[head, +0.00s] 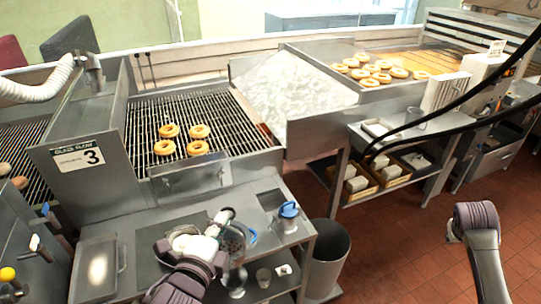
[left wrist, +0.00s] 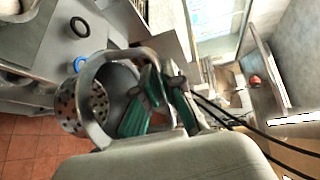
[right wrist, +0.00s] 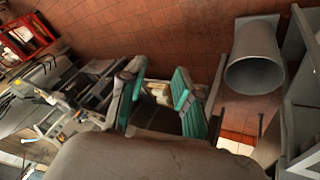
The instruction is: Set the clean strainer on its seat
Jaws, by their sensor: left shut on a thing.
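My left gripper (head: 222,226) is over the front steel bench, and in its wrist view the green fingers (left wrist: 160,112) are shut. They close on the metal frame of a perforated steel strainer (left wrist: 88,104), whose drilled cup hangs to the left of the fingers. In the head view the strainer (head: 234,238) shows beside the gripper, partly hidden by it. A round metal vessel (head: 182,234) is just left of the gripper, partly covered by my arm. I cannot tell which part is the strainer's seat. My right gripper (right wrist: 160,100) is open and empty, its green fingers apart.
Doughnuts (head: 181,139) sit on the rack behind. A grey bin (head: 328,256) stands right of the bench; open floor lies beyond.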

